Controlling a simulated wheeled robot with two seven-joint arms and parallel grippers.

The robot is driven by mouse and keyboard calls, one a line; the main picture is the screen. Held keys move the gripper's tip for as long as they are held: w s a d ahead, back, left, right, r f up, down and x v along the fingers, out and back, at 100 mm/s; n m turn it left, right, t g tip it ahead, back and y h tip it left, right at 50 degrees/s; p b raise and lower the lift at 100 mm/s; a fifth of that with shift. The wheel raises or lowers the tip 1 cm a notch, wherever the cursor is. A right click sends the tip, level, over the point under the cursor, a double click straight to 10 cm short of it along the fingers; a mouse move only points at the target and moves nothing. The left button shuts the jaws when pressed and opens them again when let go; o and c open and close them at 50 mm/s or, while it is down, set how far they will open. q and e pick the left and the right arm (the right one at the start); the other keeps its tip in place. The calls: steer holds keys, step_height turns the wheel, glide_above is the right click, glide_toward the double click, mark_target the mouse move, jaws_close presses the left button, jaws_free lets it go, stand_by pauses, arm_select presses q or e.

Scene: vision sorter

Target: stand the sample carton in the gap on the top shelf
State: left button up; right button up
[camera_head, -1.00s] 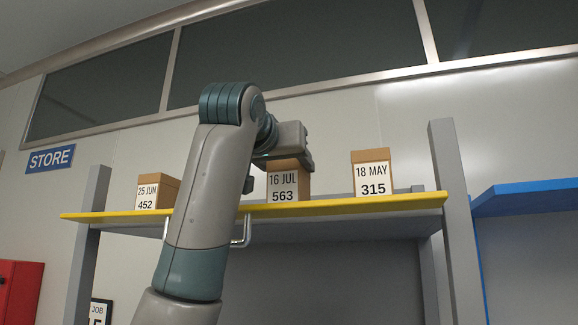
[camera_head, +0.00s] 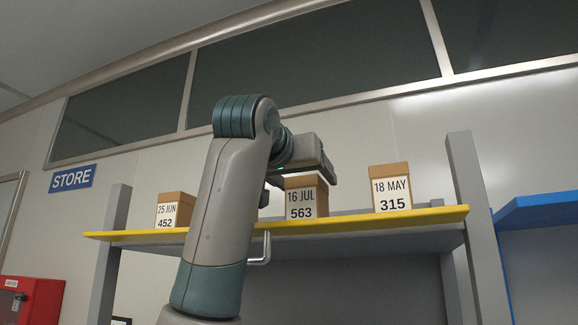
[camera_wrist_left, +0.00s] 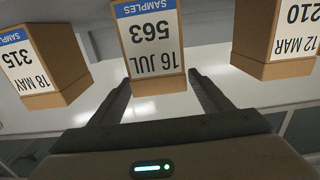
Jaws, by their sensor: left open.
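In the left wrist view the picture is upside down. The same carton (camera_wrist_left: 150,45) is in the middle there, in line with the open fingers (camera_wrist_left: 160,80). I cannot tell whether a finger touches it. My right gripper is not in view.
Grey posts (camera_head: 475,220) flank the shelf.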

arm_select(q)
steer(key=b+v, duration=0.3)
steer(key=v, duration=0.7)
steer(key=shift+s, duration=0.35)
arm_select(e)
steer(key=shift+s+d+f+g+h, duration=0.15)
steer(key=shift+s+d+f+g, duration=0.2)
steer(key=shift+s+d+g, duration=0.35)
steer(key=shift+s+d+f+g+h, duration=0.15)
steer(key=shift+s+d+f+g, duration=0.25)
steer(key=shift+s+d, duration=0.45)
arm_select(q)
steer(key=shift+a, duration=0.1)
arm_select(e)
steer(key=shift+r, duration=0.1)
